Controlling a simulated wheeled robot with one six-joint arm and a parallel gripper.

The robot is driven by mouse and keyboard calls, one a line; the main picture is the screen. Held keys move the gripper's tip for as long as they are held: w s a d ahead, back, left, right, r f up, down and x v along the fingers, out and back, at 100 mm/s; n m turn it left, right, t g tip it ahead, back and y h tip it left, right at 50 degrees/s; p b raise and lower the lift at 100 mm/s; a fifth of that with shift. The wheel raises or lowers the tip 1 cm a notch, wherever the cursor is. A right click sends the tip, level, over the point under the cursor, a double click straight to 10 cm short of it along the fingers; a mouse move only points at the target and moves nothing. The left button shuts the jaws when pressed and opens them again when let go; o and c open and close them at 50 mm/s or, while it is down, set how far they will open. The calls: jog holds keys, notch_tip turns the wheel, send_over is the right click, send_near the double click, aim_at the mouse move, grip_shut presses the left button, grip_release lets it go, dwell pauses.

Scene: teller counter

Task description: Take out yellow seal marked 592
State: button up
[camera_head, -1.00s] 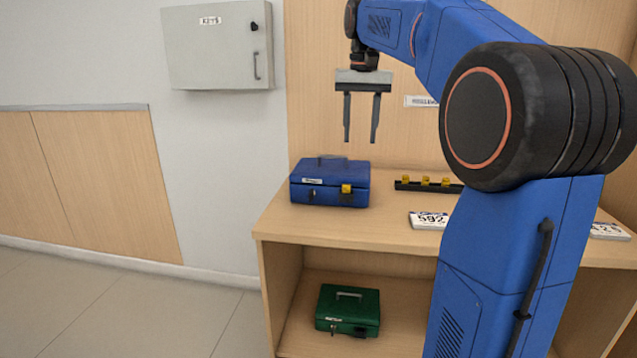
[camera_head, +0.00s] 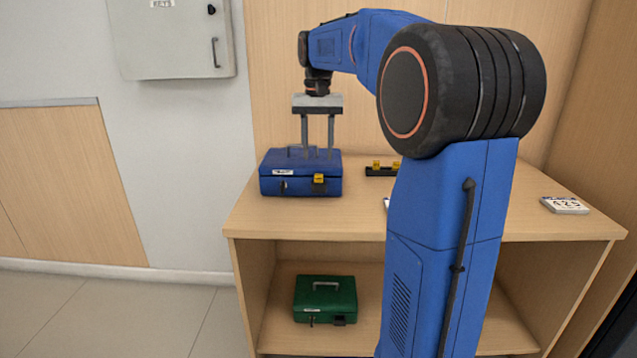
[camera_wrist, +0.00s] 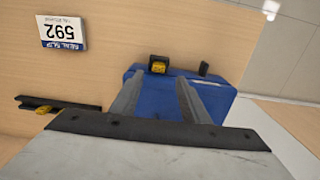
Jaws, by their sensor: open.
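The blue cash box (camera_head: 298,188) is closed and sits on the counter at its left. A yellow seal (camera_head: 319,179) is on its front latch; in the wrist view the box (camera_wrist: 222,97) and this seal (camera_wrist: 158,68) show too. Other yellow seals (camera_head: 376,164) sit on a black rack (camera_head: 378,172), partly hidden by my arm. No number is readable on any seal. A slip marked 592 (camera_wrist: 62,32) lies flat on the counter. My gripper (camera_head: 318,155) points down, open and empty, its fingers over the blue box's top near the handle; contact cannot be told.
A green cash box (camera_head: 325,300) stands on the lower shelf. A grey key cabinet (camera_head: 172,40) hangs on the left wall. My arm covers the counter's middle.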

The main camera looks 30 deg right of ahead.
aim_at(319, 175)
jog(key=shift+s+d+f, duration=0.1)
jog(key=shift+f, duration=3.1)
grip_shut()
